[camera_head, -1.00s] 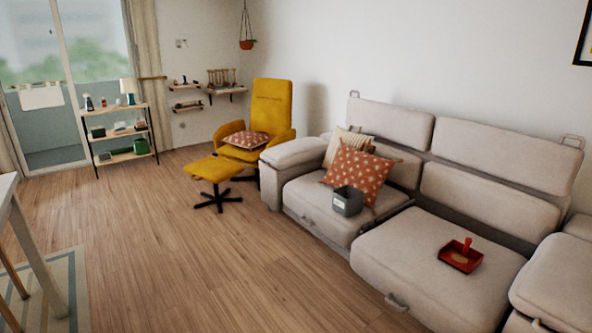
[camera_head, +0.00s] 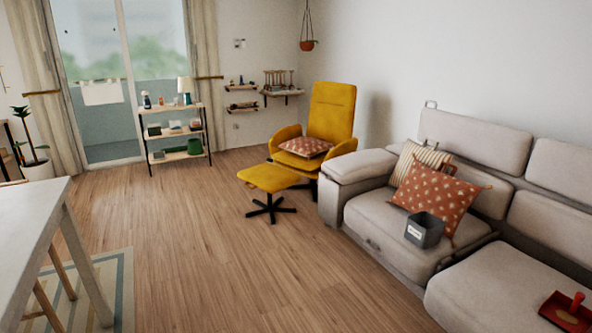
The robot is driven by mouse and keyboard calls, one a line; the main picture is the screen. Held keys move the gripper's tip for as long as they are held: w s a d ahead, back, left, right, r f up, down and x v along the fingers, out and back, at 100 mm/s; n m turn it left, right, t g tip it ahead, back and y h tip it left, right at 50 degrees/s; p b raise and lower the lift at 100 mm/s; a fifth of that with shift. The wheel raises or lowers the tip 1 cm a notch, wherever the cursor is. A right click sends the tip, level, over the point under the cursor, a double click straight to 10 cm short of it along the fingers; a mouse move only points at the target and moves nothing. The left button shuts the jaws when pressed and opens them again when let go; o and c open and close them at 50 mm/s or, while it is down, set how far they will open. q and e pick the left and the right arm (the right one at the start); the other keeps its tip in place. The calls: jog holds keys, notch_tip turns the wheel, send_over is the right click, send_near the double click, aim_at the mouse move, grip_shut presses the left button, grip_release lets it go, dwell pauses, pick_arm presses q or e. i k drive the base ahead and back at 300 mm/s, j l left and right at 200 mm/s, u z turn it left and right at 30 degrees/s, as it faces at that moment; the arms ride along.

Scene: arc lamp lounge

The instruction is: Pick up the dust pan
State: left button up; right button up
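A red dust pan (camera_head: 568,313) lies on the light grey sofa seat at the lower right of the head view. It has an upright red handle and a tan patch in its tray. The right edge of the picture cuts close to it. Neither of my grippers shows in the head view.
The grey sofa (camera_head: 470,285) runs along the right, with a grey bin (camera_head: 425,231) and a red patterned cushion (camera_head: 437,196) on it. A yellow footstool (camera_head: 268,179) stands before a yellow armchair (camera_head: 331,120). A white table (camera_head: 30,222) is at left. The middle floor is clear.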

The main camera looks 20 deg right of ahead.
aim_at(569, 314)
jog(key=i+z, duration=0.45)
jog(key=i+j+z, duration=0.2)
jog(key=i+z, duration=0.25)
jog(key=i, duration=0.15)
jog(key=i+z, duration=0.2)
jog(key=z, duration=0.2)
jog(key=i+z, duration=0.25)
jog(key=z, duration=0.2)
jog(key=i+j+z, duration=0.1)
jog(key=z, duration=0.3)
jog(key=i+j+z, duration=0.2)
jog(key=z, duration=0.25)
jog(key=i+j+z, duration=0.2)
jog(key=z, duration=0.2)
jog(key=i+j+z, duration=0.15)
jog(key=j+z, duration=0.15)
jog(key=z, duration=0.15)
